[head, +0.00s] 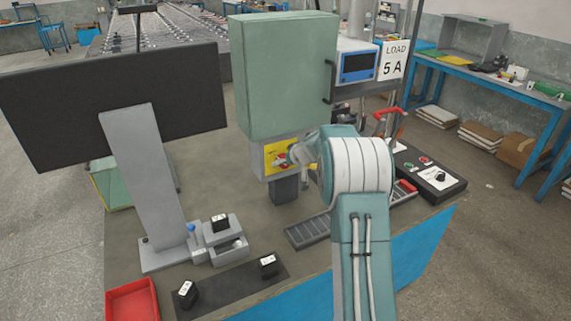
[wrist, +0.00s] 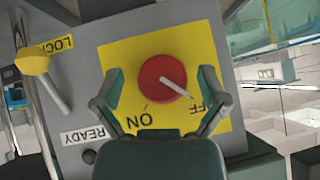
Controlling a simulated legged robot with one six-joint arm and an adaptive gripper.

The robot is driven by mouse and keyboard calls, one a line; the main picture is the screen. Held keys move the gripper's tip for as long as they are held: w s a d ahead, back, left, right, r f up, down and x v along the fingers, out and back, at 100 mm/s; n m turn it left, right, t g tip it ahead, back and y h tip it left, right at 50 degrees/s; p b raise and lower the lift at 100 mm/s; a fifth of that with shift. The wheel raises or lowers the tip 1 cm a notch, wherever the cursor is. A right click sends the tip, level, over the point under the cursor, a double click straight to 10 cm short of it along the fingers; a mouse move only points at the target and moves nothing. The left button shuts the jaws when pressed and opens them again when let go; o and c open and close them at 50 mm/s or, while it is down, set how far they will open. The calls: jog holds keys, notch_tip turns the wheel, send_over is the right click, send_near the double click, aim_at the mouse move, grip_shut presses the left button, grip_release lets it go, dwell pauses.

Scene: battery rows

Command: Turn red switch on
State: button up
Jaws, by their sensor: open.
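The red switch (wrist: 160,76) is a round knob with a white pointer on a yellow plate (wrist: 140,52). Its pointer aims to the lower right, at the partly covered OFF label (wrist: 197,107). The ON label (wrist: 140,121) is below the knob. My gripper (wrist: 162,82) is open, with one finger on each side of the knob; I cannot tell whether they touch it. In the head view, my gripper (head: 296,156) is at the yellow plate (head: 270,161) below the green cabinet (head: 285,75) and partly hides the switch.
A yellow-knobbed lever (wrist: 34,61) stands left of the plate, between the LOCK and READY labels. In the head view, a monitor (head: 110,105) stands left and a black control box (head: 430,172) right. Batteries (head: 187,293) and a red tray (head: 132,301) are at the front.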

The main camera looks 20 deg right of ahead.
jog(key=shift+a, duration=0.1)
jog(key=shift+c, duration=0.3)
jog(key=c, duration=1.1)
